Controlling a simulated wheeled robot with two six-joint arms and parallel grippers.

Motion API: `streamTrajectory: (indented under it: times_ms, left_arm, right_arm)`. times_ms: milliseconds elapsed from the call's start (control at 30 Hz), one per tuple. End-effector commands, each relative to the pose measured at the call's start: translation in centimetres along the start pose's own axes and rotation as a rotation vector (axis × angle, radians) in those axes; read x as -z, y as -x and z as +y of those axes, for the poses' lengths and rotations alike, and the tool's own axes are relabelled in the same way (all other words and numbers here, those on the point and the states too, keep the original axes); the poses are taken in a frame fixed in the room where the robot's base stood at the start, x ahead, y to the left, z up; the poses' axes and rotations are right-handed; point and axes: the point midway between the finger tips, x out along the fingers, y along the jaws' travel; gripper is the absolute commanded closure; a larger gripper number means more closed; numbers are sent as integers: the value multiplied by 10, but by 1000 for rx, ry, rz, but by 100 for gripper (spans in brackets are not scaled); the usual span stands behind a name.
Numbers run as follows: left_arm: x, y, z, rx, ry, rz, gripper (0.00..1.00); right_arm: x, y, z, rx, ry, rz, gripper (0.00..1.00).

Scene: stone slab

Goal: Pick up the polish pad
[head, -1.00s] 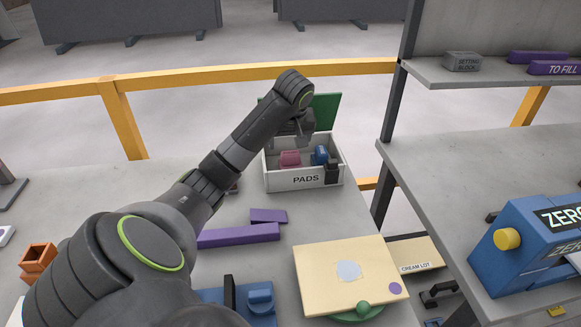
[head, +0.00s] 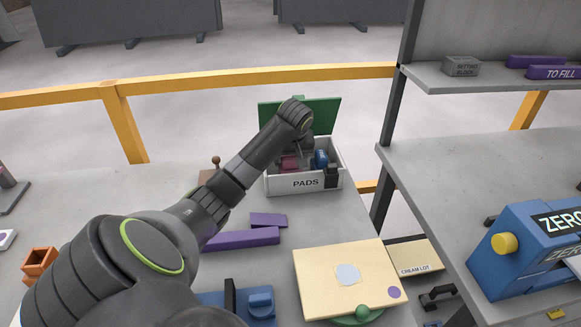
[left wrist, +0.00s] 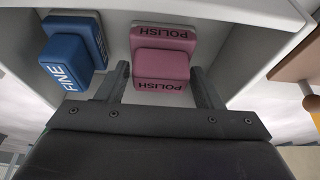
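The pink polish pad (left wrist: 162,60), lettered POLISH, lies in the white PADS box (head: 272,184). In the head view the pad (head: 289,163) is partly hidden by my arm. My left gripper (left wrist: 163,75) is open, its two fingers on either side of the pad's near end; I cannot tell whether they touch it. In the head view my left gripper (head: 303,158) reaches down into the box. The blue FINE pad (left wrist: 72,52) lies beside the polish pad, outside the fingers; it also shows in the head view (head: 321,159). My right gripper is not in view.
The box's green lid (head: 325,112) stands open at the back. A dark block (head: 331,174) sits at the box's front right corner. Purple bars (head: 240,240), a cream slab (head: 330,270) and an orange holder (head: 38,262) are on the stone-grey table.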

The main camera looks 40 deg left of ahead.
Motion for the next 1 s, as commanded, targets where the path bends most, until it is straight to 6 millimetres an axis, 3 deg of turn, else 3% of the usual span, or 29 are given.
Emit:
streamTrajectory:
  times_ms: [33, 267, 667, 867, 1000]
  left_arm:
    - [0, 0, 0, 0, 0, 0, 46]
    - [0, 0, 0, 0, 0, 0, 76]
    - [1, 6, 0, -1, 0, 3, 77]
    - [11, 32, 1, -3, 1, 5, 77]
    - [24, 64, 1, -4, 2, 7, 77]
  right_arm:
    - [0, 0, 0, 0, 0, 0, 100]
    - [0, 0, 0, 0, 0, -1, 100]
    - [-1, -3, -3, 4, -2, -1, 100]
    - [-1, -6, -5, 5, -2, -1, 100]
    - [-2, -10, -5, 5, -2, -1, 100]
